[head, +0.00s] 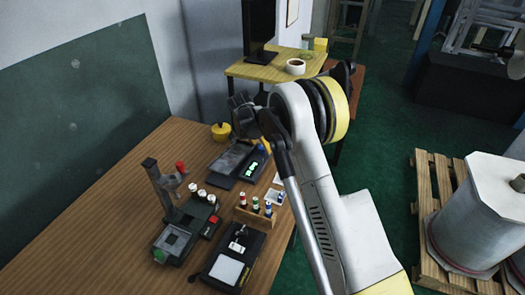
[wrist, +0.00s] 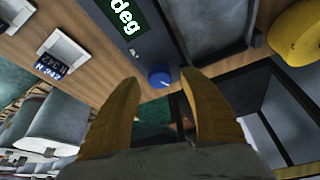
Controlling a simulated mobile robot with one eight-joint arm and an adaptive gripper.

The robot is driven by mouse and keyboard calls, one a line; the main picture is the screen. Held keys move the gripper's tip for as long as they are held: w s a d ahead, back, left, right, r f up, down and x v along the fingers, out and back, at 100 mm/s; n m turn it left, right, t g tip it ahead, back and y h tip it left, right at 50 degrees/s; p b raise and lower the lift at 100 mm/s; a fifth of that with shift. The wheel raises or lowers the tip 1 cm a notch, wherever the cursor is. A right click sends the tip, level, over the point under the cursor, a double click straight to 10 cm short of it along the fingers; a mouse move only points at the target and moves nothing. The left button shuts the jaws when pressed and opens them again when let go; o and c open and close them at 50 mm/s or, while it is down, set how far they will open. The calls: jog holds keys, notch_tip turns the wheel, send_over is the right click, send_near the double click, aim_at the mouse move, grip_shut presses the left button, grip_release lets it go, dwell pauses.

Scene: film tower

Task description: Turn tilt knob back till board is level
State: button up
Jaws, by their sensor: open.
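The blue tilt knob (wrist: 159,77) sits on the edge of a dark device with a green lit display (wrist: 124,14) reading "deg"; the number is cut off. My gripper (wrist: 159,82) is open, its two yellowish fingers on either side of the knob in the wrist view. I cannot tell whether they touch it or stop short. In the head view the knob (head: 261,149) shows at the device's far right corner, with my gripper (head: 243,115) above and beyond it. The grey board (head: 231,157) lies beside the display; its tilt is too small to judge.
A yellow pot (head: 221,131) stands close behind the board. A wooden rack with coloured-capped bottles (head: 255,208), a stand with a red knob (head: 165,185) and a light panel (head: 228,268) stand nearer on the wooden table (head: 110,200). The table's left part is clear.

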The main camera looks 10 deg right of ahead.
jog(key=shift+x, duration=0.8)
grip_shut()
jog(key=shift+n, duration=0.3)
jog(key=n, duration=0.2)
jog(key=n+t+y, duration=0.1)
jog(key=n, duration=0.2)
jog(key=shift+s+t+y, duration=0.1)
jog(key=shift+t+y, duration=0.2)
jog(key=n+y, duration=0.1)
jog(key=n, duration=0.2)
jog(key=n+y, duration=0.1)
jog(key=n, duration=0.2)
jog(key=shift+n+y, duration=0.3)
jog(key=shift+n, duration=0.1)
